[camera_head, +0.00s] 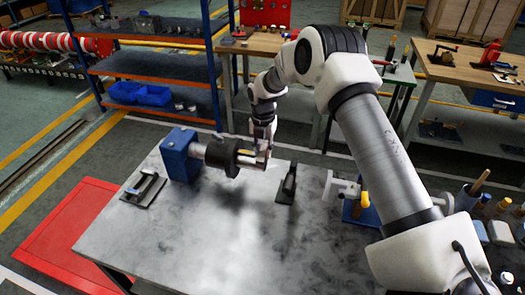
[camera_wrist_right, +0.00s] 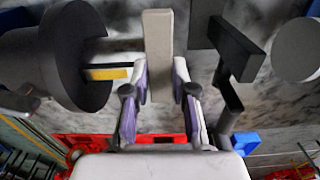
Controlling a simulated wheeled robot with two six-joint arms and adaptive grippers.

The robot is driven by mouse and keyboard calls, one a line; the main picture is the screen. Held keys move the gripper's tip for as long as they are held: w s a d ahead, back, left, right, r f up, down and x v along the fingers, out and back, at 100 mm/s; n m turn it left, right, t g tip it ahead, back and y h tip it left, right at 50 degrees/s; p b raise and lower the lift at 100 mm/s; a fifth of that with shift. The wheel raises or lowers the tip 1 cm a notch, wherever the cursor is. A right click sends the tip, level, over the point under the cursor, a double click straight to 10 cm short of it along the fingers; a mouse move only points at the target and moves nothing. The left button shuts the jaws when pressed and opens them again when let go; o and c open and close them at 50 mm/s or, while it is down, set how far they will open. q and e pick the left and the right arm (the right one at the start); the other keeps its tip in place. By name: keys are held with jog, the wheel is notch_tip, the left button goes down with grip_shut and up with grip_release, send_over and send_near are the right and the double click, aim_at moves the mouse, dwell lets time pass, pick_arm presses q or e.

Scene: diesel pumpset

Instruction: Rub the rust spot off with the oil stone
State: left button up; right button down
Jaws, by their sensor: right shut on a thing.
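A blue block (camera_head: 180,154) on the grey table holds a horizontal steel shaft (camera_head: 198,150) with a thick dark collar (camera_head: 222,156). The collar (camera_wrist_right: 65,55) is at the left in the wrist view. A yellow-orange strip (camera_wrist_right: 108,73) shows beside a dark slot on the shaft; I cannot tell whether it is the rust spot. My right gripper (camera_head: 264,148) is at the shaft's free end, shut on the oil stone (camera_wrist_right: 158,45), a pale flat bar between its fingers. The stone is beside the strip; contact with the shaft is unclear. My left gripper is out of view.
A dark upright bracket (camera_head: 288,184) stands right of the shaft. Another dark stand (camera_head: 145,188) is at the table's left. A pale fixture with a yellow part (camera_head: 364,200) is near my right arm. The front of the table (camera_head: 215,245) is clear.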

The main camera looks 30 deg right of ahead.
notch_tip(320, 180, up, 7)
jog(key=p, duration=0.4)
jog(key=shift+p, duration=0.4)
